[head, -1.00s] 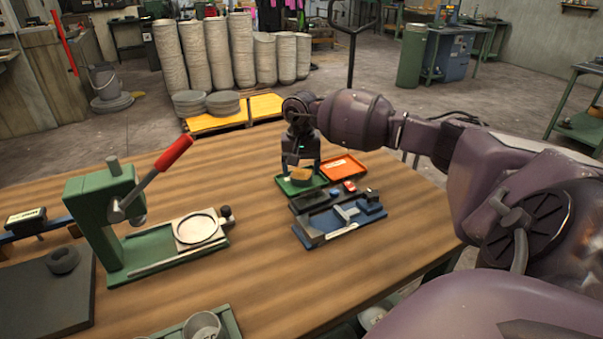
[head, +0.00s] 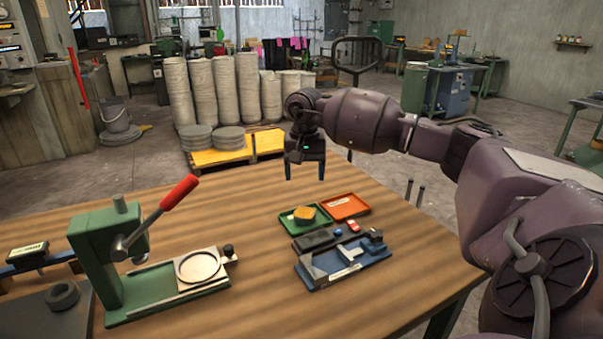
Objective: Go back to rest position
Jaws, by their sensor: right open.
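My right gripper (head: 305,172) is open and empty, pointing down above the far part of the wooden table (head: 240,276). It hangs above and behind the green tray (head: 290,224), apart from it. A yellow-orange piece (head: 305,214) lies in the green tray. My right arm reaches in from the right side of the head view. My left gripper is not in the view.
A green press (head: 112,250) with a red-handled lever (head: 179,192) stands at the left. An orange tray (head: 345,206) and a blue fixture (head: 345,262) sit right of centre. A dark ring (head: 62,296) lies at the left front. The table's middle is clear.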

